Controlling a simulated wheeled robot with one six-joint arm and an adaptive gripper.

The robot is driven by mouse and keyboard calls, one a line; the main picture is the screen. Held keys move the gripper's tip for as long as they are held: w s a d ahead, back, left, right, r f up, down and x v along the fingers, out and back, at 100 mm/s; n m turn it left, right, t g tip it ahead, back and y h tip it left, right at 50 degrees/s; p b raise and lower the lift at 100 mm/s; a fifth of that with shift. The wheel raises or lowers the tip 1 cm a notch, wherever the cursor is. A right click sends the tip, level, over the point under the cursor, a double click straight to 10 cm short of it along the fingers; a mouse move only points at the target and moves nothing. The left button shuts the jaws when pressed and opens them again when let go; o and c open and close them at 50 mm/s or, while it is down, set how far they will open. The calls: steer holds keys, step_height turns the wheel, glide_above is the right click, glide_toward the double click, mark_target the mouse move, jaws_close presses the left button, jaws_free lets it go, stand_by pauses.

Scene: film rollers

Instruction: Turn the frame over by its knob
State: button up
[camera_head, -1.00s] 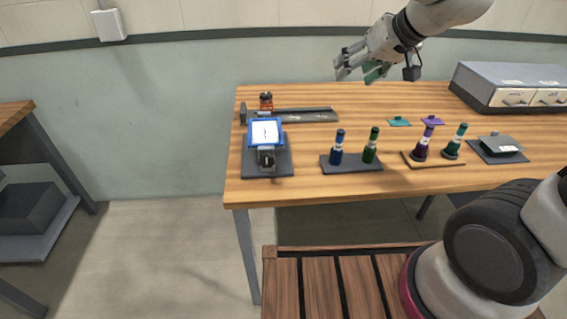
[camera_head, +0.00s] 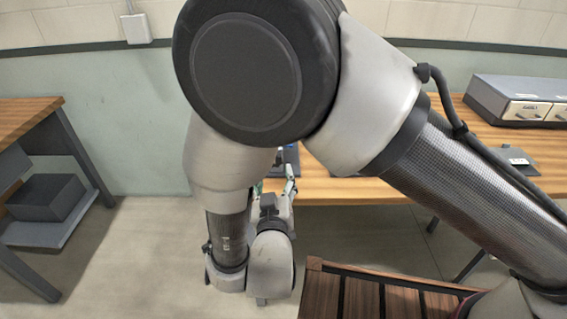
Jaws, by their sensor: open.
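My arm crosses the view and hides most of the table's left and middle. My gripper (camera_head: 276,180) is low in front of the table's front edge, below the bend of my arm, with its fingers apart. The blue frame with its white face is hidden behind my arm, and so is its knob. A dark piece (camera_head: 291,156), which looks like part of the frame's base, shows just beyond the fingers. I cannot tell whether the fingers touch anything.
The wooden table (camera_head: 470,133) shows on the right, with a grey drawer unit (camera_head: 525,100) and a dark pad (camera_head: 508,160). A slatted wooden surface (camera_head: 380,293) stands at the front. A side table (camera_head: 28,118) stands on the left, with open floor between.

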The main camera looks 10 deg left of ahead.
mark_target(275, 167)
steer(key=x, duration=0.7)
steer(key=shift+w+r, duration=0.1)
steer(key=shift+w, duration=0.15)
steer(key=c, duration=1)
